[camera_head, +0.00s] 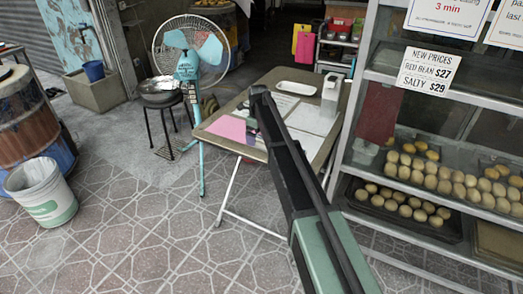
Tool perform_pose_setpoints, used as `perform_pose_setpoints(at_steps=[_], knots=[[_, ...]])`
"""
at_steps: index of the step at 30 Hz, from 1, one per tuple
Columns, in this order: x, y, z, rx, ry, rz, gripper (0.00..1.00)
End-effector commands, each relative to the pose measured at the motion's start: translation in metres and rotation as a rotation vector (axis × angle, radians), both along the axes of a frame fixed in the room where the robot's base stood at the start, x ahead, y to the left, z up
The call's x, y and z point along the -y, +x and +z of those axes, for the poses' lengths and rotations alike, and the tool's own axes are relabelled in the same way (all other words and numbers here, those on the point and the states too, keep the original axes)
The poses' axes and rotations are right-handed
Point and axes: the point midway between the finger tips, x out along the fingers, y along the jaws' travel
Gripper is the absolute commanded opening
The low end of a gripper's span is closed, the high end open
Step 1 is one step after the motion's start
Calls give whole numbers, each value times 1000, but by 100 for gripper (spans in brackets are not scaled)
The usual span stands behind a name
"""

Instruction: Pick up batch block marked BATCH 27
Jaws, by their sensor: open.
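No block with a readable BATCH 27 mark shows in the head view. The folding table (258,82) holds a pink sheet (226,128), white papers, a white tray (296,88) and a pale upright carton (332,94). A small dark item (251,133) lies by the pink sheet, partly behind my arm; I cannot tell what it is. My green and black arm reaches from the bottom edge up over the table and hides part of its top. I cannot make out my gripper's fingers.
A glass display case (430,160) with trays of round buns stands close on the right. A standing fan (188,62) is behind the table's left side. A white bucket (42,192) and a barrel (30,110) stand at left. The tiled floor at front left is clear.

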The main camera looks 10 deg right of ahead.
Motion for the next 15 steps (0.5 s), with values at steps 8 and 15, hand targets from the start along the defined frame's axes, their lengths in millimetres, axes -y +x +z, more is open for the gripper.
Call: perform_pose_setpoints(at_steps=[8,15], knots=[[0,0,-21,0,0,0,100],[0,0,-20,0,0,0,71]])
